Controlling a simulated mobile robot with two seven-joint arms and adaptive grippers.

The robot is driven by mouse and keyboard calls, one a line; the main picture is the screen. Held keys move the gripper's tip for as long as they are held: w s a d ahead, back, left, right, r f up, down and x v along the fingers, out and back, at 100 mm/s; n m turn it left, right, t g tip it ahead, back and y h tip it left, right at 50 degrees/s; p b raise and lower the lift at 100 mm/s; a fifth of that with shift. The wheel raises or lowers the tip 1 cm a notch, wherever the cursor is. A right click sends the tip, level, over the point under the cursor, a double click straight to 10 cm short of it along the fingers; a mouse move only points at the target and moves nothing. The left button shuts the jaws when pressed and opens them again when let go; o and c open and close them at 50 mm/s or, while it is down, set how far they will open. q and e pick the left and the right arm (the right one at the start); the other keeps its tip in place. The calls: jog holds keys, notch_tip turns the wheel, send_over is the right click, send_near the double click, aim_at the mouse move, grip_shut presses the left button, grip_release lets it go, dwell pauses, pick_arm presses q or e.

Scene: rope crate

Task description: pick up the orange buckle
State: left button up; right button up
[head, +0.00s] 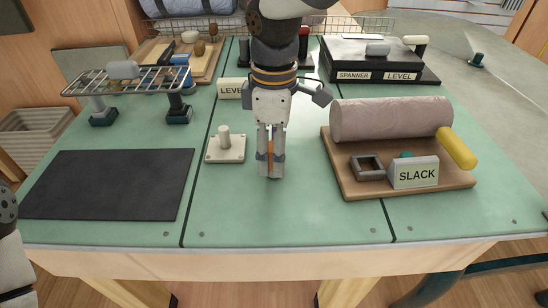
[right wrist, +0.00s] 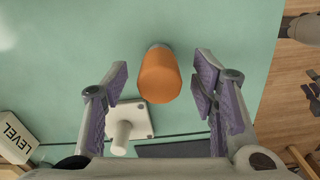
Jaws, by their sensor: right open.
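The orange buckle (right wrist: 160,78) shows in the right wrist view as a rounded, upright orange piece with a grey part at its far end. In the head view only a thin orange strip (head: 270,143) shows between the fingers. My right gripper (head: 270,172) points down over the middle of the green table. Its fingers are apart, one on each side of the orange piece, with gaps showing in the wrist view. My left gripper is out of view; only part of my left arm shows at the left edge.
A white plate with a peg (head: 226,147) stands close left of my right gripper. A brown board (head: 400,188) with a grey roll (head: 390,118), a SLACK block (head: 414,173) and a dark square frame (head: 367,168) lies right. A black mat (head: 108,183) lies left. The front middle is clear.

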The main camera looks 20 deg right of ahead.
jog(key=shift+r, duration=0.1)
grip_shut()
